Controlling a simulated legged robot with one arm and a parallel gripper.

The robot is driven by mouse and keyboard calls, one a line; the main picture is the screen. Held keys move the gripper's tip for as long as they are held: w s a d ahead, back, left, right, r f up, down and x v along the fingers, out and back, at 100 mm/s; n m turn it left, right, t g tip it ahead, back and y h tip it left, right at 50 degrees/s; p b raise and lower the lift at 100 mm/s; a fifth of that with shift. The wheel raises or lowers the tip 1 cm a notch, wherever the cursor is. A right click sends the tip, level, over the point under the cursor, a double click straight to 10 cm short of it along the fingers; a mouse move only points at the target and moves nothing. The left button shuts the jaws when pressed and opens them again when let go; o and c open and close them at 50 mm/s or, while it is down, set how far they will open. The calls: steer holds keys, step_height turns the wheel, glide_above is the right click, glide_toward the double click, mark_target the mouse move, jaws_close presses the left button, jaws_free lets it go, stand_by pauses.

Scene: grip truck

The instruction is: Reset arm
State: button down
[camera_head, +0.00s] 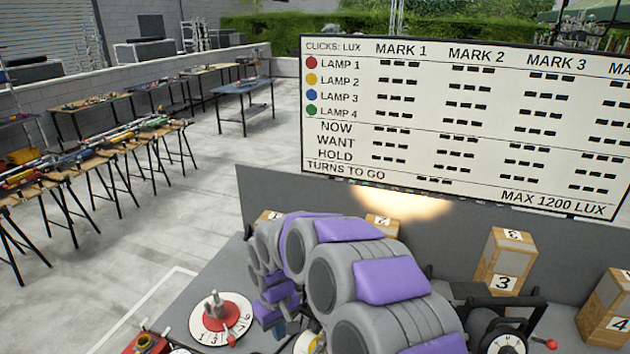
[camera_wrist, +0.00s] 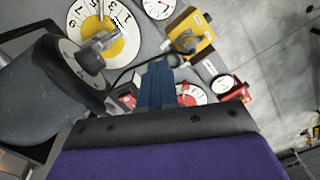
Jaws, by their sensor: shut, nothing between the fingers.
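My grey and purple arm (camera_head: 345,265) arches over the grey bench in the head view and hides much of its middle. My gripper (camera_wrist: 156,78) shows in the wrist view as blue fingers, shut together with nothing held. They point toward the dials on the bench. In the head view the blue fingers (camera_head: 279,330) show small below the arm, to the right of the red-centred dial (camera_head: 222,318).
A yellow-centred dial (camera_wrist: 104,32) and a yellow box (camera_wrist: 190,38) lie near the fingers. Numbered wooden blocks (camera_head: 503,262) stand along the bench's back. A large lamp board (camera_head: 450,125) rises behind. Trestle tables (camera_head: 90,165) stand at left, with open concrete floor between.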

steer(key=s+d+r+m+b, duration=0.1)
steer(key=s+d+r+b, duration=0.25)
steer(key=s+d, duration=0.4)
steer(key=s+d+m+b, duration=0.1)
steer(key=s+d+m, duration=0.1)
steer(key=s+d, duration=0.3)
steer(key=s+d+m+g+b, duration=0.1)
steer(key=s+d, duration=0.4)
steer(key=s, duration=0.6)
steer(key=s+d+m+b, duration=0.3)
steer(key=s+d, duration=0.2)
steer(key=s, duration=0.4)
steer(key=shift+f+m+g, duration=0.3)
steer(key=shift+f+m, duration=0.1)
